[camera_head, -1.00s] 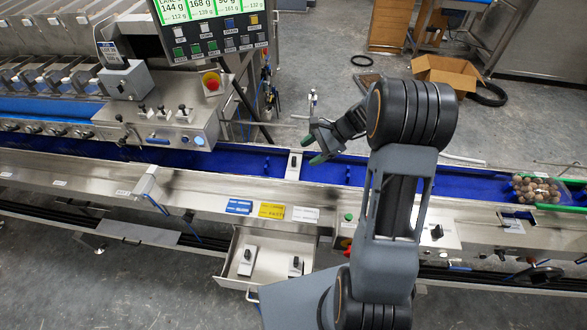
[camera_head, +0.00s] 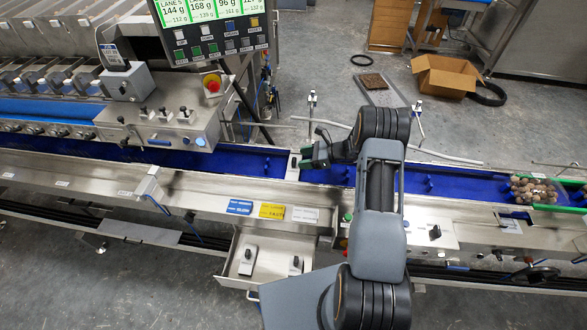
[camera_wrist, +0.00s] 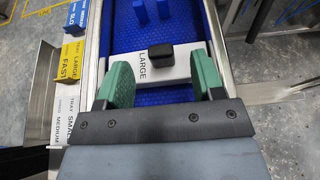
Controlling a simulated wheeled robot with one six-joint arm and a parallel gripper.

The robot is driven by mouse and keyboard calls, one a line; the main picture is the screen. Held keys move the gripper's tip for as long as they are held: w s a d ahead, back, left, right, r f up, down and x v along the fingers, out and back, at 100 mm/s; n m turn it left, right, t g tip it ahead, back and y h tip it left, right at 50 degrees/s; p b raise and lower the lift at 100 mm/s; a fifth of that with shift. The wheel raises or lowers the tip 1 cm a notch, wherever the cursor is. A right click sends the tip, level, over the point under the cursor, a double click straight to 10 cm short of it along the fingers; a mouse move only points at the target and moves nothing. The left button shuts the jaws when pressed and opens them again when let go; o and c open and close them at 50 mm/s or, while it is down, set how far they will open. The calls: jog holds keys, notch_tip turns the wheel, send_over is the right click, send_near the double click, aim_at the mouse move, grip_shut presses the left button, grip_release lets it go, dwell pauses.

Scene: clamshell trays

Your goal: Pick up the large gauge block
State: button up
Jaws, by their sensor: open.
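The large gauge block (camera_wrist: 172,68) is a white block marked LARGE with a black knob on top. It lies across the blue conveyor belt (camera_wrist: 125,40) in the wrist view. In the head view the block (camera_head: 294,166) shows at the left of my gripper (camera_head: 304,157). In the wrist view my gripper (camera_wrist: 165,85) is open, with one green fingertip at each side of the block's near part. I cannot tell whether the fingers touch it.
An open drawer (camera_head: 231,257) below the belt holds two smaller knobbed blocks (camera_head: 248,260). Blue, yellow and white labels (camera_head: 271,211) lie on the metal ledge in front. Blue pegs (camera_wrist: 140,12) stand on the belt beyond the block. A clear tray of round brown items (camera_head: 533,190) is at the right.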

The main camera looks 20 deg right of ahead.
aim_at(295, 159)
jog(key=shift+p+x, duration=0.85)
jog(key=shift+x, duration=2.65)
grip_shut()
